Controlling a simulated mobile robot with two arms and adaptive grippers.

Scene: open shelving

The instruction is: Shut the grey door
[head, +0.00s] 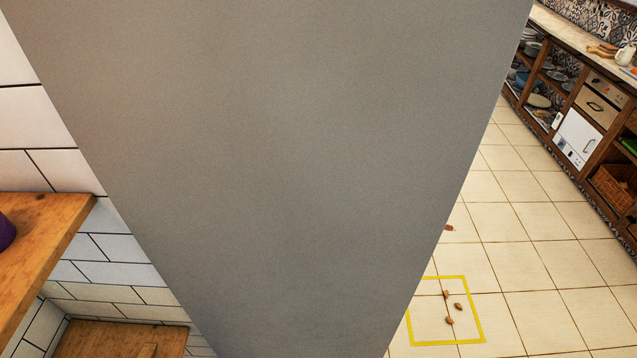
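A large plain grey panel (290,170), which looks like the grey door, fills the middle of the head view. It reaches from the top edge to the bottom edge and narrows downward. No handle or hinge shows on it, and I cannot tell how far open it stands. It hides whatever is behind it. Neither of my grippers is in view.
At the left, a wooden shelf (40,245) with a purple object (5,232) juts from a white tiled wall (120,245). A wooden counter unit (585,95) stands at the right. Small brown bits lie in a yellow floor square (474,312). The tiled floor (535,215) is otherwise mostly clear.

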